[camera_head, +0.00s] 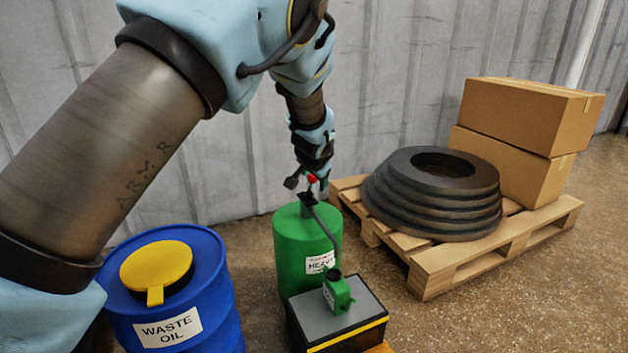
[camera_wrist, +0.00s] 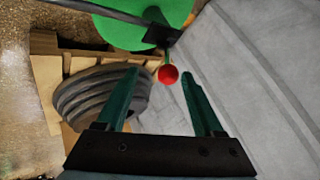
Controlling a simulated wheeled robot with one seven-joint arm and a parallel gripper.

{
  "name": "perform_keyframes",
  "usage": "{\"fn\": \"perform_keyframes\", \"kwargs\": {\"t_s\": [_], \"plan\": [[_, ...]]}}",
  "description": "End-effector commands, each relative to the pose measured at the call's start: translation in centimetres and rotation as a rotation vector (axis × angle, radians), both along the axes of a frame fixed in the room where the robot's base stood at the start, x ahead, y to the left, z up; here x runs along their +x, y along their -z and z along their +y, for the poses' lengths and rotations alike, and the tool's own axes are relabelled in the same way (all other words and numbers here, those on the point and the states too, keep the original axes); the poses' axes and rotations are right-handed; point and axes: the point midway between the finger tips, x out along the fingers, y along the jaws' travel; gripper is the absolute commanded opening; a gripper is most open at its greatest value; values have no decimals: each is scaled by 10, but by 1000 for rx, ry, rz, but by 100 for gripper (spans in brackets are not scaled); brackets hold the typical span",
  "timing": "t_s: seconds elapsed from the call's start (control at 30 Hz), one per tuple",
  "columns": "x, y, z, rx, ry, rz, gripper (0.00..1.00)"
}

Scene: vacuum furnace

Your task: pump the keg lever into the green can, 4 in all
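The green keg (camera_head: 297,250) stands on the floor in the middle of the head view, with a dark pump on top and a spout hose running down its front. The lever's red knob (camera_head: 312,179) is at the pump top. The small green can (camera_head: 338,293) stands upright on a black box below the hose end. My gripper (camera_head: 309,184) is above the keg by the knob. In the wrist view, its two green fingers (camera_wrist: 160,85) are apart, and the red knob (camera_wrist: 168,74) lies near the tips, between their lines. I cannot tell its depth between them.
A black box with a grey top (camera_head: 298,304) supports the can. A blue waste oil drum (camera_head: 213,300) stands left. A wooden pallet (camera_head: 432,277) on the right carries stacked dark rings (camera_head: 440,213) and cardboard boxes (camera_head: 530,112). A grey wall (camera_head: 400,60) is close behind.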

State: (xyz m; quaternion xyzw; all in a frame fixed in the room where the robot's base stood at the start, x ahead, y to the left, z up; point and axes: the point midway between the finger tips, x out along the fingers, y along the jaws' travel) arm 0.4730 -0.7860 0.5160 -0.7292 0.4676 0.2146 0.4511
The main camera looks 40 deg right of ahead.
Motion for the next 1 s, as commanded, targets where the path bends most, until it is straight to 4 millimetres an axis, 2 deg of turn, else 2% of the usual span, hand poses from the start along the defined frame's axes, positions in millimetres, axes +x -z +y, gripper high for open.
{"fn": "perform_keyframes", "kwargs": {"t_s": [0.03,0.13,0.4,1.0], "plan": [[-7,-13,4,-1,2,0,69],[-16,-28,15,-2,1,1,69],[-34,-54,35,0,1,1,69],[-37,-58,39,1,0,0,69]]}}
